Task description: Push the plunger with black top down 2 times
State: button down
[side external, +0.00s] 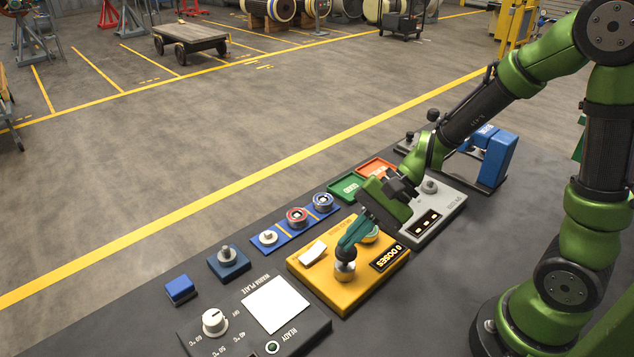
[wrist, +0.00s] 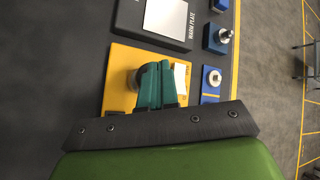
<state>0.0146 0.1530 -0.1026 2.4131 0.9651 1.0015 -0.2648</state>
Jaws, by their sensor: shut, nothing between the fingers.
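A yellow dispenser box (side external: 330,291) has a black display (side external: 389,257) reading "0 DOSES". A metallic round plunger (side external: 345,272) stands on it; its top is mostly covered by my fingers, so I cannot make out a black top. In the wrist view the plunger (wrist: 133,80) shows as a dark round edge at the left of the fingers. My gripper (side external: 346,251) is shut and empty, its teal fingers pointing down at the plunger's top. I cannot tell whether they touch it. The wrist view shows the shut fingers (wrist: 155,68) over the yellow box.
A warm plate (side external: 255,322) with a white knob stands in front. Blue blocks (side external: 180,290) and a blue strip with round parts (side external: 295,230) lie to the left. A grey device (side external: 440,205) with a knob, green and orange trays (side external: 346,187), and a blue stand (side external: 492,158) are behind.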

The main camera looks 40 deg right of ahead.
aim_at(352, 249)
jog(key=shift+f, duration=1.05)
dwell(0.7)
jog(key=shift+r, duration=1.6)
jog(key=shift+r, duration=2.5)
notch_tip(352, 249, up, 4)
jog(key=shift+f, duration=0.1)
dwell(0.3)
jog(key=shift+f, duration=0.1)
